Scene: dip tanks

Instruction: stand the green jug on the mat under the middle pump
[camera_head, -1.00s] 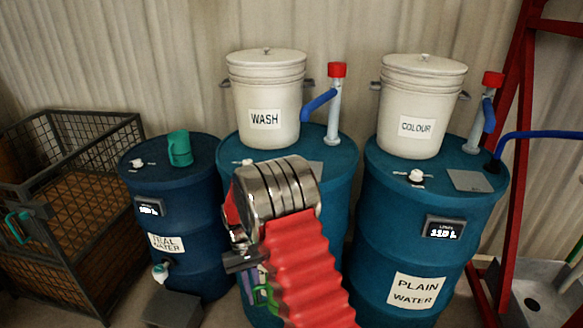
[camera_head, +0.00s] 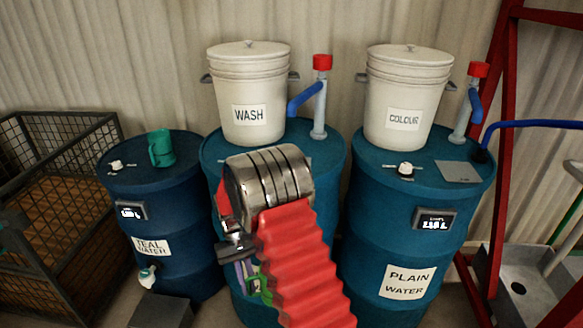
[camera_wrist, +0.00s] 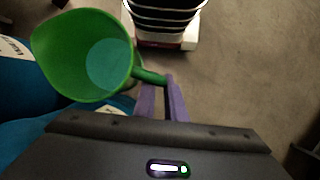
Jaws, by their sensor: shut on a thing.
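The green jug (camera_wrist: 72,50) is in my gripper (camera_wrist: 165,98). The purple fingers are shut on its handle in the wrist view. Its mouth faces the camera, and a teal disc shows inside; I cannot tell whether it is liquid or the base. In the head view the jug (camera_head: 264,287) is mostly hidden behind my red arm, in front of the middle drum (camera_head: 328,176). A red-capped pump (camera_head: 321,95) with a blue spout stands on that drum. My arm hides most of the drum's top, including any mat there.
White WASH (camera_head: 249,92) and COLOUR (camera_head: 408,98) buckets stand on the drums. The right drum has a red-capped pump (camera_head: 473,100) and a grey plate (camera_head: 459,172). A teal jug (camera_head: 161,150) stands on the left drum. A mesh crate (camera_head: 62,128) is left, a red frame (camera_head: 508,130) right.

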